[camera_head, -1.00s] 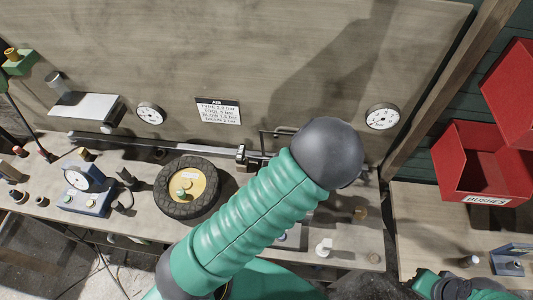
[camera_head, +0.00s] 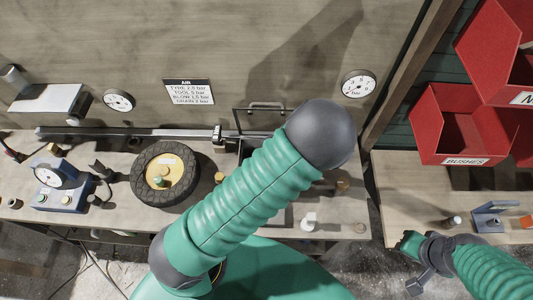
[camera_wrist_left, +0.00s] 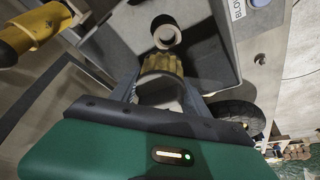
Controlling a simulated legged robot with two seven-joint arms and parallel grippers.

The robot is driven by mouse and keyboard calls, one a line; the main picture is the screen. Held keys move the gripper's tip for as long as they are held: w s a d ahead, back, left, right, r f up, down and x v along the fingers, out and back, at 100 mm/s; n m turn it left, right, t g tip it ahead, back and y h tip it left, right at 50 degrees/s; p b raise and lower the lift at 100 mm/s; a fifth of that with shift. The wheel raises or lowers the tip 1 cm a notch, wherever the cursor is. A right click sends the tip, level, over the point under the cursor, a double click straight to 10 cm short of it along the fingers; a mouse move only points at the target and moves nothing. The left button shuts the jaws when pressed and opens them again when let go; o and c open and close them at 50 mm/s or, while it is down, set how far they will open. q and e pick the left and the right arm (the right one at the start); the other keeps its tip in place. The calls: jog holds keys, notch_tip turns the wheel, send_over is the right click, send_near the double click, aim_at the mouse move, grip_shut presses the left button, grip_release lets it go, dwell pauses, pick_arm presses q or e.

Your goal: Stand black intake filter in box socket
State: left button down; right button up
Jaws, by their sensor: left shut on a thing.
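In the left wrist view my left gripper (camera_wrist_left: 160,92) is shut on a small piece with a brass-coloured ribbed band (camera_wrist_left: 162,66) and a pale end. Just beyond it is a pale round ring (camera_wrist_left: 166,37) on a grey surface; I cannot tell whether the two touch. In the head view my left gripper is hidden behind my large green arm. No black filter can be made out with certainty. My right arm's hand (camera_head: 412,244) is at lower right, over the floor gap beside the right bench; its fingers are unclear.
A black tyre (camera_head: 165,174) with a yellow hub lies on the main bench (camera_head: 110,215). A blue gauge box (camera_head: 55,185) stands left of it. Red bins (camera_head: 465,135) hang above the right bench (camera_head: 405,185), which carries a small cylinder (camera_head: 453,221) and a blue-grey bracket (camera_head: 492,217).

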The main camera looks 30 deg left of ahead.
pick_arm(q)
jog(key=f+b, duration=0.1)
jog(key=f, duration=0.1)
jog(key=f+b, duration=0.1)
jog(key=f, duration=0.1)
jog(key=f+b, duration=0.2)
jog(key=shift+a+f, duration=0.3)
jog(key=shift+a, duration=0.1)
jog(key=shift+d+f+b, duration=0.1)
jog(key=shift+f+b, duration=0.2)
jog(key=shift+f, duration=0.05)
jog(key=shift+s+d, duration=0.1)
jog(key=shift+d, duration=0.05)
jog(key=shift+p, duration=0.35)
jog(key=shift+f, duration=0.2)
jog(key=shift+f+b, duration=0.9)
jog(key=shift+f, duration=0.1)
jog(key=shift+c, duration=2.3)
grip_release()
